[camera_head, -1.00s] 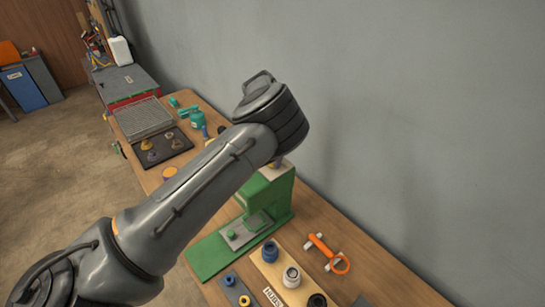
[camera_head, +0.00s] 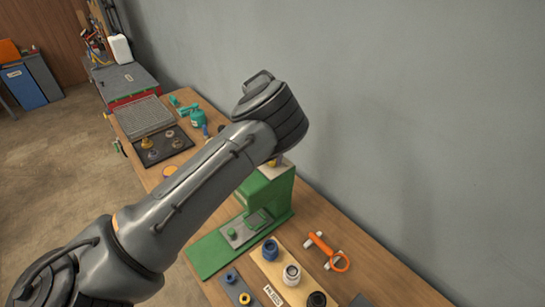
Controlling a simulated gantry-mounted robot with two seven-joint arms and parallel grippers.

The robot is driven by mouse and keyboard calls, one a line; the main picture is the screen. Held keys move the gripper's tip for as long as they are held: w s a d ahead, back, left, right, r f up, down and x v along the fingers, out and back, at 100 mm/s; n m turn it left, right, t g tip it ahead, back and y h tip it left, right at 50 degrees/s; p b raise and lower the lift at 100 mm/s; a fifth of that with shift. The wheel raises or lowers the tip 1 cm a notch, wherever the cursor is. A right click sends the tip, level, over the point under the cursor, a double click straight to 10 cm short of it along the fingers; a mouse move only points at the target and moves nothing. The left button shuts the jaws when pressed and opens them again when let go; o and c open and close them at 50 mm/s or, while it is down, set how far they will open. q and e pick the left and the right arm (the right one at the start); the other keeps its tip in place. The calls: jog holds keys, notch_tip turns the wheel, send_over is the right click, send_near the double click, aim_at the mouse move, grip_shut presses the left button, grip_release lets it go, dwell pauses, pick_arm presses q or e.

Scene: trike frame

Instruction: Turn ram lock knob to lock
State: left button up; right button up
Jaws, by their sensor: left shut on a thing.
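The green press (camera_head: 268,196) stands upright on the wooden bench, with a green base plate reaching toward the front left. A small yellowish part shows at the top of the press, just under the end of my left arm; it looks like the ram lock knob (camera_head: 273,162). My left arm crosses the view from the lower left and ends over the press. My left gripper (camera_head: 277,157) is mostly hidden behind the arm's last links, down at the press top. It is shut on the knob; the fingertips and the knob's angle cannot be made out. My right gripper is not in view.
A wooden block (camera_head: 263,268) with blue, white and black round parts lies in front of the press. An orange tool (camera_head: 328,252) lies to its right. A dark tray (camera_head: 165,146) and a grey mesh tray (camera_head: 145,117) sit farther back. The grey wall borders the bench.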

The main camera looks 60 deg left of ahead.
pick_arm(q)
jog(key=o, duration=1.1)
jog(key=shift+c, duration=0.2)
jog(key=shift+r, duration=0.6)
notch_tip(320, 180, up, 10)
jog(key=b, duration=0.1)
jog(key=shift+f, duration=0.15)
